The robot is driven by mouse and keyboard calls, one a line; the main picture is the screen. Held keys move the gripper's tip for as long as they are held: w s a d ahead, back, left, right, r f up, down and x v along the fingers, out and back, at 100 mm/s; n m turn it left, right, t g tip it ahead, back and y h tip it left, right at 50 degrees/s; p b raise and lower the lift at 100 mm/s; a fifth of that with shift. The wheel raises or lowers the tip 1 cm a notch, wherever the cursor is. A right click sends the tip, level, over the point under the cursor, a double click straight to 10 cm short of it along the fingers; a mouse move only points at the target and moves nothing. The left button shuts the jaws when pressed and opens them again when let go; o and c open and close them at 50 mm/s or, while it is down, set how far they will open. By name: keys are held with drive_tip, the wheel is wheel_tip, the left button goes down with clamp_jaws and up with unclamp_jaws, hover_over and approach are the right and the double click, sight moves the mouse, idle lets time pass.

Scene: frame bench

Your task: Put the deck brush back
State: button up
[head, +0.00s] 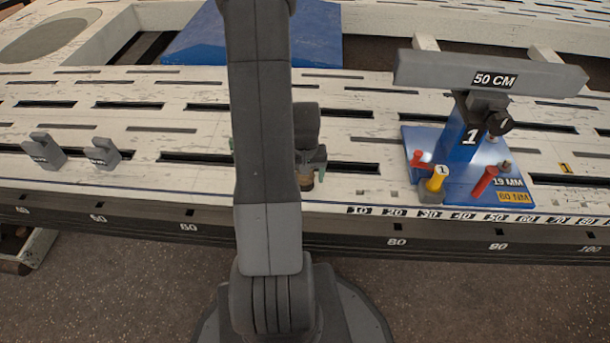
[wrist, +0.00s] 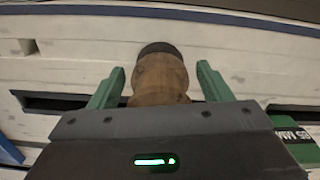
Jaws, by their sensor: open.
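My gripper (wrist: 160,70) is open, its two green fingers on either side of a brown wooden piece (wrist: 160,78) with a dark end in the wrist view. Small gaps show beside the wood near the fingertips. The piece may be part of the deck brush, but no bristles are in view and the rest is hidden by the gripper body. In the head view a little of the brown piece (head: 306,183) shows at the bench's front edge, beside my arm. Two grey notched holders (head: 42,152) (head: 103,153) stand empty on the bench at the left.
The white slotted bench (head: 185,112) has a scale along its front. A blue stand (head: 462,140) with a grey 50 CM bar and several coloured pegs is at the right. A blue block (head: 315,35) lies behind. A green 65 MM piece (wrist: 291,138) is right of my gripper.

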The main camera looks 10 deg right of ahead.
drive_tip(key=shift+r, duration=0.1)
wheel_tip(320, 180, up, 12)
drive_tip(key=p, duration=0.4)
drive_tip(key=shift+r+p, duration=0.1)
drive_tip(key=shift+p, duration=0.3)
